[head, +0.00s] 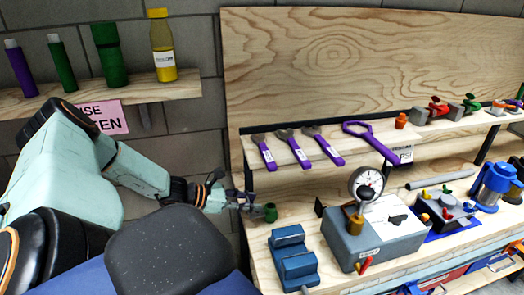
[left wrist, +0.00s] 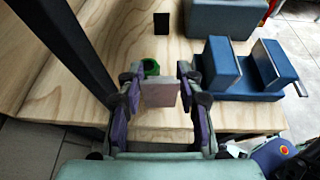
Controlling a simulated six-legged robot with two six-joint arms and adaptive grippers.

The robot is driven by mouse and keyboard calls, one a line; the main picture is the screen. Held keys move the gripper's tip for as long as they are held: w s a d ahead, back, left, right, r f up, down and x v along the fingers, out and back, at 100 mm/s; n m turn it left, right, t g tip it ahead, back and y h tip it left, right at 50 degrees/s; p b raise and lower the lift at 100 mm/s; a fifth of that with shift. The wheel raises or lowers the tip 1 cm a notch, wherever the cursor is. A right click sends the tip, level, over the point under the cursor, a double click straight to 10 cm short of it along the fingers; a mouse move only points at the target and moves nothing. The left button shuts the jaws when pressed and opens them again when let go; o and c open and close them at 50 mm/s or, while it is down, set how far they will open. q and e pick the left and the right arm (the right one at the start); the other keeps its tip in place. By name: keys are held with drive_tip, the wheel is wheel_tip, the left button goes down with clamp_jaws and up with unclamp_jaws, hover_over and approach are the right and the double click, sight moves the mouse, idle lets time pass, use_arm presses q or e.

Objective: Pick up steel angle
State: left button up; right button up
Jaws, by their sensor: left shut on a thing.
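My left gripper (head: 247,202) is at the left end of the wooden workbench. In the left wrist view its two purple-sided fingers (left wrist: 160,95) are shut on a pale, flat-faced grey piece (left wrist: 160,93), which I take to be the steel angle. Only its plain face shows there, so its L-shape cannot be made out. In the head view the fingers mostly hide it. A green cup (head: 270,212) is just beyond the fingertips; it also shows behind the held piece in the left wrist view (left wrist: 150,65). I do not see my right gripper.
A blue vise-like block (head: 292,258) and a grey box with a gauge (head: 375,240) stand to the right. A small black plate (left wrist: 161,23) stands upright farther back. A dark post (left wrist: 70,50) rises left of the gripper. Purple wrenches (head: 293,148) lie on the shelf above.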

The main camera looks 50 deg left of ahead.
use_arm(q)
drive_tip(key=s+a+p, duration=0.2)
drive_tip(key=s+a, duration=0.1)
drive_tip(key=s, duration=0.5)
drive_tip(key=s+a+p, duration=0.2)
drive_tip(key=s+a, duration=0.2)
drive_tip(key=s, duration=0.4)
drive_tip(key=shift+s+a, duration=0.15)
